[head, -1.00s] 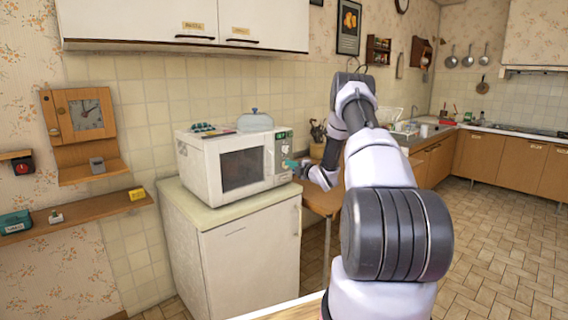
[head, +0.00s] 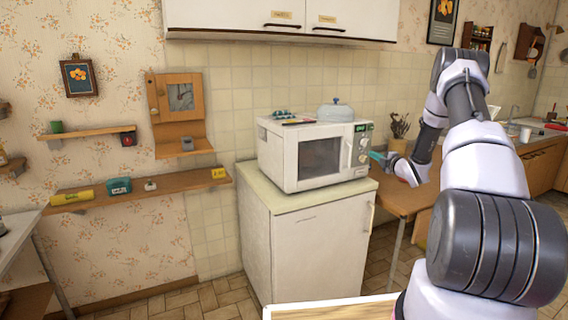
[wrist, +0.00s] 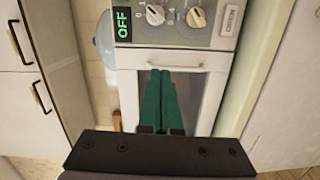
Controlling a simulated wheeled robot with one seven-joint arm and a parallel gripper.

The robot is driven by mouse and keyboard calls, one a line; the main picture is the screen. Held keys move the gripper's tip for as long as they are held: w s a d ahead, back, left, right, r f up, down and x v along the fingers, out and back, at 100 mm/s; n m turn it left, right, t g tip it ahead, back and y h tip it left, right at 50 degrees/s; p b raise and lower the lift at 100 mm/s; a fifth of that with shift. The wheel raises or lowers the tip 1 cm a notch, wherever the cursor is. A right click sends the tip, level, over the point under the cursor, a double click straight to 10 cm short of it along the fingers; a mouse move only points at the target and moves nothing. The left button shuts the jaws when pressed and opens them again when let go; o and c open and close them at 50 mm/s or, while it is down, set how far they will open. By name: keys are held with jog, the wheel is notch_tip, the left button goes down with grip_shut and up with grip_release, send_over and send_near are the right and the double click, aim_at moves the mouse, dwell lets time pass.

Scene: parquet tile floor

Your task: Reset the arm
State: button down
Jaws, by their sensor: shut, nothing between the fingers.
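My arm reaches forward on the right of the head view, bent at the elbow. My gripper (head: 377,156) is a small teal tip just right of the white microwave (head: 290,160), near its control panel. In the wrist view my gripper (wrist: 166,73) has its two green fingers together, with nothing between them. They point at the microwave's door and panel (wrist: 176,20), which shows a green "OFF" and two knobs. I cannot tell whether the fingers touch the microwave.
A wooden table (head: 405,195) is to the right. Wall shelves (head: 140,190) with small items are at left. An upper cabinet (head: 290,18) hangs above.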

notch_tip(320, 180, up, 15)
jog(key=s+a+m+g+h, duration=0.2)
jog(key=m+h, duration=0.2)
jog(key=m, duration=0.2)
jog(key=s+a+r+m+g+h, duration=0.1)
jog(key=s+a+r+m, duration=0.1)
jog(key=s+r+m, duration=0.25)
jog(key=s+a+r+m+g+h, duration=0.1)
jog(key=s+a+r+m, duration=0.2)
jog(key=s+r, duration=0.3)
jog(key=s+a+m+g+y, duration=0.1)
jog(key=s+a, duration=0.4)
jog(key=s, duration=0.7)
jog(key=s+a+r+m+g+y, duration=0.1)
jog(key=s+a+m+g, duration=0.2)
jog(key=s, duration=1)
jog(key=s+a+r+m+g+y, duration=0.1)
jog(key=s+a+m+g, duration=0.1)
jog(key=s+a+m, duration=0.5)
jog(key=s, duration=0.5)
jog(key=shift+s+a+y, duration=0.25)
jog(key=shift+s+y, duration=0.15)
jog(key=shift+r, duration=0.1)
